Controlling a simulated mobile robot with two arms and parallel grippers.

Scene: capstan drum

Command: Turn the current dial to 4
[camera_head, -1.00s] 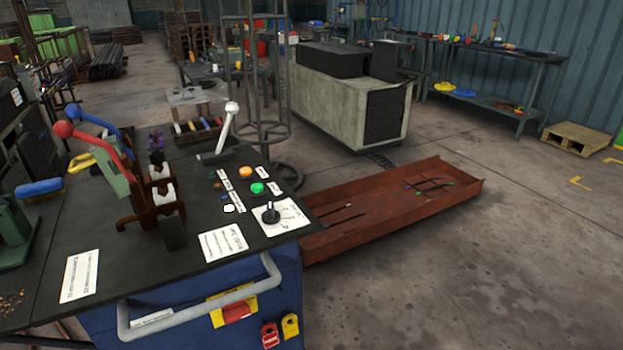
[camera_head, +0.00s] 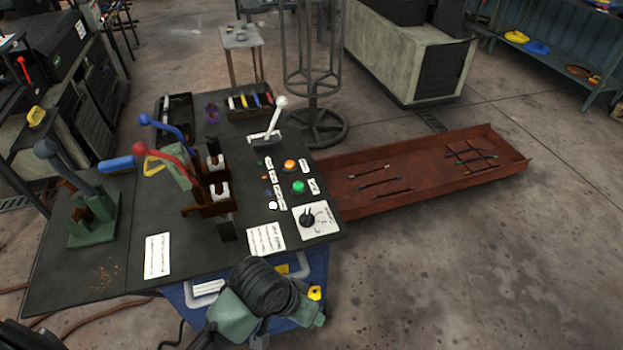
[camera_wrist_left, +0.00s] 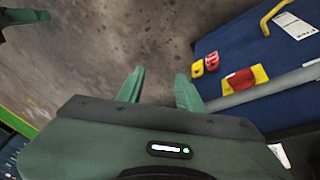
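The current dial is a black knob (camera_head: 308,217) on a white plate (camera_head: 325,226) at the front right corner of the dark bench top. Its scale marks are too small to read, so I cannot tell its setting. A green and black part of my arm shows at the bottom of the head view, in front of the bench and below the dial; no fingertips can be made out there. In the left wrist view my left gripper (camera_wrist_left: 160,80) has its two green fingers apart with nothing between them. It is away from the dial, over floor beside the blue cabinet.
An orange button (camera_head: 290,166) and a green button (camera_head: 298,187) sit behind the dial, with a white-knobbed lever (camera_head: 274,122) beyond. Red and blue levers stand left. A grey handle (camera_wrist_left: 262,93) crosses the cabinet front. A rusty tray (camera_head: 420,175) lies to the right.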

